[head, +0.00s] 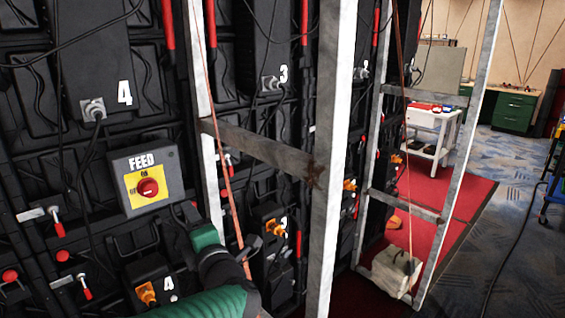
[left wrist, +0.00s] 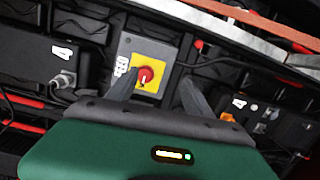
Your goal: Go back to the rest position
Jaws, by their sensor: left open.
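My left gripper (head: 184,213) is at the lower middle of the head view, just below and right of the FEED box (head: 149,163). The box is grey with a yellow plate and a red round knob (head: 148,187). In the left wrist view my left gripper (left wrist: 160,92) is open, with two dark fingers apart and nothing seen between them. The red knob (left wrist: 145,75) shows beyond the fingers there, and I see no contact with it. My right gripper is in neither view.
A metal upright frame (head: 335,120) with a crossbar (head: 262,150) stands close to the right of my left arm. An orange cord (head: 222,170) hangs beside it. A pale bag (head: 395,272) lies at a second frame's foot. Blue carpet (head: 500,230) is open at right.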

